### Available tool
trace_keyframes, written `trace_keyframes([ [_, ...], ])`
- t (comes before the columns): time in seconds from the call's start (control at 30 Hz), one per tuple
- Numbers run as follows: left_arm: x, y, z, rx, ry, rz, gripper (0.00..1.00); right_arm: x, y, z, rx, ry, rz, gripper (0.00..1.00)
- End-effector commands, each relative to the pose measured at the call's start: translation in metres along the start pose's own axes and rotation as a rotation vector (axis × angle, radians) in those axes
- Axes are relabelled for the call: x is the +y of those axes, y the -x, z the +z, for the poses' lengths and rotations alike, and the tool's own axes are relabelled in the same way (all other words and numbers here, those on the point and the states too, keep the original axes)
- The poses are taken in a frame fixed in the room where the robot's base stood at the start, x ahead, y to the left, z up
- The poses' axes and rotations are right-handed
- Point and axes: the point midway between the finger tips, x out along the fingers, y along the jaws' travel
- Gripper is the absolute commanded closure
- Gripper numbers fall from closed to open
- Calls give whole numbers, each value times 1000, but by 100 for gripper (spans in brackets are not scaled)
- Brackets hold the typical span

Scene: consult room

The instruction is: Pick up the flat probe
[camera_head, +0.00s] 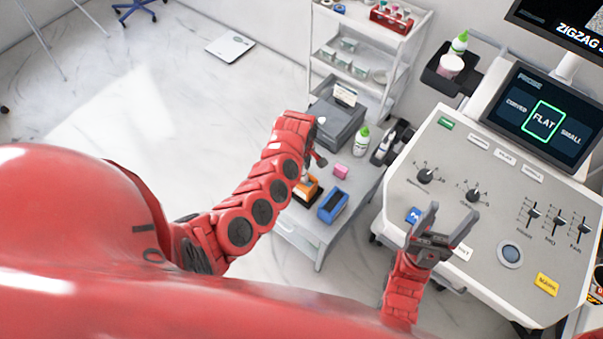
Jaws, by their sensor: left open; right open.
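A screen (541,118) on the console shows CURVED, FLAT and SMALL under PROBE, with FLAT framed in green. Dark and white items (386,146), possibly probes in a holder, sit at the console's left edge. I cannot tell which is the flat probe. My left gripper (319,158) is over the small grey table, mostly hidden by its own wrist, to the left of those items. My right gripper (456,210) is open and empty over the front left of the console panel (480,150), its fingers pointing away from me.
The table (358,186) holds a grey printer-like box (337,122), a green-capped bottle (361,140), a pink block (341,172), a blue tray (332,205) and an orange item (308,191). A white shelf cart (375,40) stands behind. Knobs and sliders rise from the console.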

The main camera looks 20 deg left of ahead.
Motion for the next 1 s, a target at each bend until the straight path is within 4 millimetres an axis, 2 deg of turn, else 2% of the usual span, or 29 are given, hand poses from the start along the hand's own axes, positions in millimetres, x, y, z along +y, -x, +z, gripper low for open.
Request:
trace_keyframes([
  [0.17,0,0,0,0,0,0,34,0,0,0,0,0,0,35],
  [0.2,0,0,0,0,0,0,38,0,0,0,0,0,0,35],
  [0.5,0,0,0,-1,0,-1,92,0,0,0,0,0,0,35],
  [0.57,0,0,0,-1,0,-1,100,0,0,0,0,0,0,35],
  [1.0,0,2,1,-1,0,0,100,0,1,0,0,0,0,35],
])
